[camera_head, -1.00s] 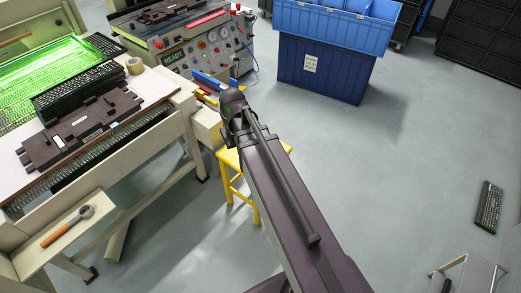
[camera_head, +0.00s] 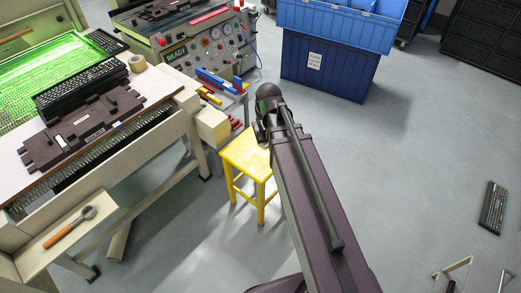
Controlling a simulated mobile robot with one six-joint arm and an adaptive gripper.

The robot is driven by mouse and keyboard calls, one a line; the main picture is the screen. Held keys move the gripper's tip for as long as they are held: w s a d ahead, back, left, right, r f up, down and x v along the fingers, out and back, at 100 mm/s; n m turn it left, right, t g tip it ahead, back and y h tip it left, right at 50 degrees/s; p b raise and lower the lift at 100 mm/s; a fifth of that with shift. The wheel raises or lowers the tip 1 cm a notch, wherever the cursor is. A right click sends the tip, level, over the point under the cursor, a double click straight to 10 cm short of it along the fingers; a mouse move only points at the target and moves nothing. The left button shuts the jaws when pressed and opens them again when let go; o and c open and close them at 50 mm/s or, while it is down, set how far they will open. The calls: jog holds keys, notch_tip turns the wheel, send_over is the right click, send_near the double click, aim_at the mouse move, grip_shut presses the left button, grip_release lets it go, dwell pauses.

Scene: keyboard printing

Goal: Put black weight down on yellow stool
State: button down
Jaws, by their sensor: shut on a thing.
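The yellow stool (camera_head: 243,152) stands upright on the grey floor near the middle, beside the printing table. Its seat top shows bare on the left. Its right edge is hidden behind my arm. My arm reaches up from the bottom, and its far end is just above and to the right of the stool in the picture. My gripper is hidden behind my own arm and wrist. I cannot see the black weight.
The printing table (camera_head: 168,78) with a black keyboard and dark fixture is at the left. A machine (camera_head: 195,45) with a READY display stands behind. Blue crates (camera_head: 335,70) are at the back. A keyboard (camera_head: 492,207) lies on the floor at right.

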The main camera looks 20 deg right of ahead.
jog(key=shift+a+f, duration=0.1)
jog(key=shift+a, duration=0.05)
dwell(0.4)
jog(key=a+f+n+b, duration=0.1)
jog(key=a+f+b, duration=0.3)
jog(key=f+b, duration=1)
jog(key=a+f+n+y+b, duration=0.1)
jog(key=a+f+b, duration=0.4)
jog(key=f+b, duration=0.8)
jog(key=shift+w+f+n+b, duration=0.35)
jog(key=shift+w+n+b, duration=0.05)
jog(key=shift+b, duration=0.05)
jog(key=b, duration=0.2)
send_over(249, 157)
jog(key=shift+f, duration=0.75)
jog(key=shift+f, duration=0.15)
jog(key=shift+f+b, duration=1.5)
jog(key=shift+f, duration=0.1)
jog(key=shift+f, duration=0.1)
jog(key=c, duration=0.6)
grip_release()
jog(key=shift+s, duration=0.1)
